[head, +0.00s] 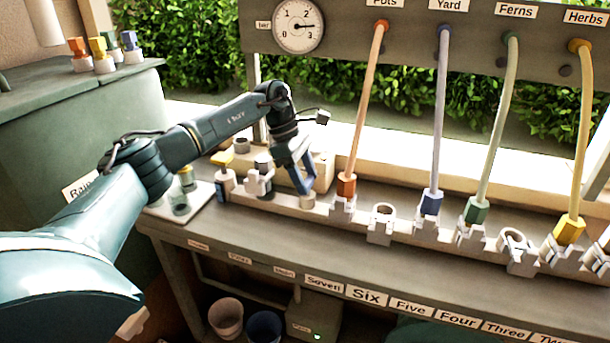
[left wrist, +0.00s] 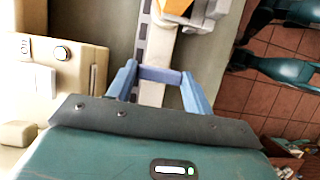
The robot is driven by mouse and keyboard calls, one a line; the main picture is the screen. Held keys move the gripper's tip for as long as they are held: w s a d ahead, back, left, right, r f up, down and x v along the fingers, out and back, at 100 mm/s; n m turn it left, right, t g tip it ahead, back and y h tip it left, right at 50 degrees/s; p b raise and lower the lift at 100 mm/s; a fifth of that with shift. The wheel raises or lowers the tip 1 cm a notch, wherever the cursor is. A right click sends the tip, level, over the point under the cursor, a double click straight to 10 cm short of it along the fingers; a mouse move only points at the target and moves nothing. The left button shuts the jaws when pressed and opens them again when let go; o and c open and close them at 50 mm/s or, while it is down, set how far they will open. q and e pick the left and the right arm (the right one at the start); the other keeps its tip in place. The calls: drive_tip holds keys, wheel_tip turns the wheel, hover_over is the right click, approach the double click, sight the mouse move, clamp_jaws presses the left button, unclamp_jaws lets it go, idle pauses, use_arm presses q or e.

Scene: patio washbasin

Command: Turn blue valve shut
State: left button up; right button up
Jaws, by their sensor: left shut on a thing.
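My left gripper (head: 305,189) reaches down to the row of fittings on the bench, just left of the orange hose end. It is shut on the blue valve, whose handle (left wrist: 160,75) shows in the left wrist view as a blue bar spanning the two light blue fingers. In the head view the fingers hide most of the handle, and a pale round base (head: 307,200) shows below it. How far the handle is turned is hard to tell. My right gripper is not in view.
An orange hose end (head: 346,186) sits in a socket close to the right. Blue (head: 431,204), green (head: 476,211) and yellow (head: 569,229) hose ends follow. A pressure gauge (head: 298,26) hangs above.

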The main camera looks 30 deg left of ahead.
use_arm(q)
drive_tip(key=o, duration=1)
drive_tip(key=shift+r, duration=0.1)
drive_tip(key=v, duration=1.3)
drive_tip(key=shift+p, duration=0.3)
